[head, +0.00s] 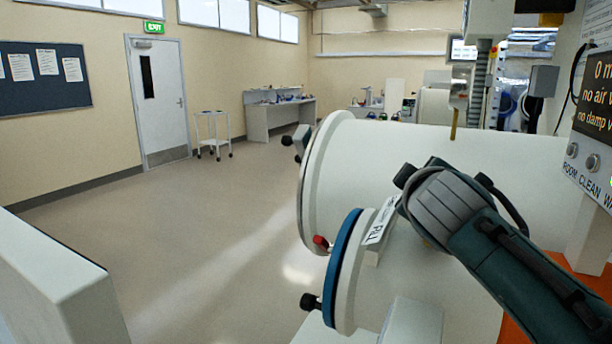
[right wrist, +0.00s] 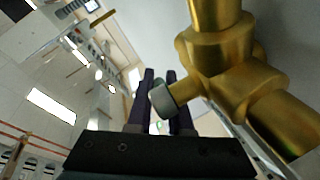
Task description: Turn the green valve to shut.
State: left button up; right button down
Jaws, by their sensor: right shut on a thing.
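In the right wrist view a brass valve body (right wrist: 222,58) with thick brass pipe arms fills the upper right. A short stem with a grey round end (right wrist: 162,99) sticks out from it toward my right gripper (right wrist: 160,85). Its two dark fingers stand either side of that end, shut on the valve. Only a small greenish patch shows between the fingers, so the green handle's angle cannot be told. In the head view my right arm reaches in from the right over the white chamber, and its fingertips and the valve are hidden. My left gripper is not in view.
A sign panel (head: 592,95) stands at the right.

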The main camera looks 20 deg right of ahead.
jog(key=n+y+p, duration=0.1)
jog(key=a+n+t+y+p, duration=0.1)
jog(key=p, duration=0.1)
jog(key=shift+w+a+r+t+y, duration=0.1)
jog(key=shift+r+t+y, duration=0.15)
jog(key=shift+t+y, duration=0.05)
jog(key=shift+a+f+n+y+p, duration=0.1)
jog(key=shift+a+n+y+p, duration=0.05)
jog(key=shift+n+y+p, duration=0.2)
jog(key=shift+w+a+f+t, duration=0.1)
jog(key=shift+f+t, duration=0.05)
jog(key=shift+t, duration=0.15)
jog(key=c, duration=0.8)
grip_release()
jog(key=shift+c, duration=0.2)
